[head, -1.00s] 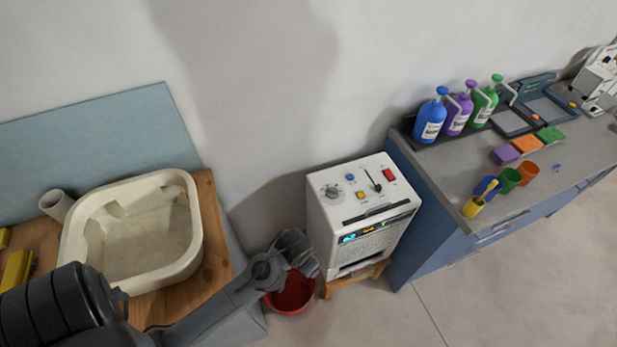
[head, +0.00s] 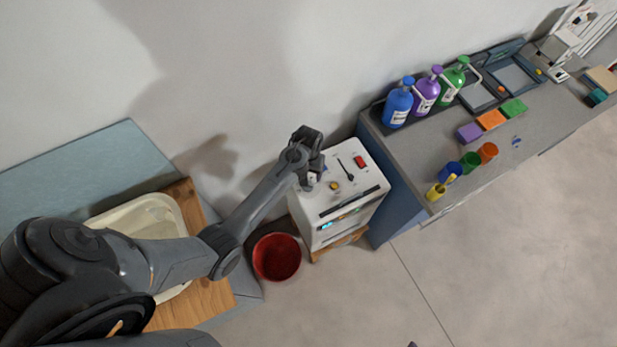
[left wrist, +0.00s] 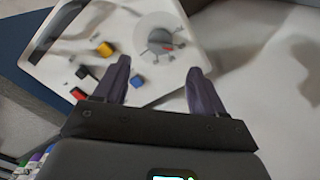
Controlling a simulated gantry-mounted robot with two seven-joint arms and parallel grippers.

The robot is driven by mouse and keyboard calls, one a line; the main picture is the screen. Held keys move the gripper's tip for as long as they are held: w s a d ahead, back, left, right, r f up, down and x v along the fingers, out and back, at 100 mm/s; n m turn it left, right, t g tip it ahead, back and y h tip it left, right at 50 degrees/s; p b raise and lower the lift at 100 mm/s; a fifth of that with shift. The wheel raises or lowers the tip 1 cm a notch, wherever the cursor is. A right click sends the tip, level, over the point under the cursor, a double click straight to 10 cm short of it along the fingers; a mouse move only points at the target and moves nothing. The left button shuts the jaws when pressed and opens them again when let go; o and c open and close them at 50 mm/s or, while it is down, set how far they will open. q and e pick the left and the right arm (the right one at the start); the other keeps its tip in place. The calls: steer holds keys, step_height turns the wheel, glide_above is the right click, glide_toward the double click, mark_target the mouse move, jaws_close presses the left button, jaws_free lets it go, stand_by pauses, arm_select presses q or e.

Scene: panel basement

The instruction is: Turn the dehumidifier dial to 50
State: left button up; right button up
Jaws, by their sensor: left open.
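The dehumidifier (head: 328,205) is a white box with controls on its top panel. Its grey dial (left wrist: 158,40) shows in the left wrist view, with a red mark and small spokes around it; no numbers can be read. In the head view the dial is largely hidden by my left gripper (head: 312,172), which is over the left part of the panel. In the left wrist view its open fingers (left wrist: 160,68) are spread, with nothing between them, and the dial lies just beyond the tips. My right gripper is not in view.
On the panel are a yellow button (left wrist: 104,49), a blue button (left wrist: 137,82), a black lever (head: 344,168) and a red switch (head: 360,161). A red bucket (head: 277,257) stands beside the dehumidifier. A blue cabinet (head: 385,185) with bottles stands close to its right.

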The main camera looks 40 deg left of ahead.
arm_select(q)
step_height(320, 180, down, 8)
steer(key=shift+r+b, duration=0.15)
steer(key=shift+b, duration=0.2)
steer(key=c, duration=1.1)
steer(key=shift+o, duration=0.2)
steer(key=shift+r, duration=0.1)
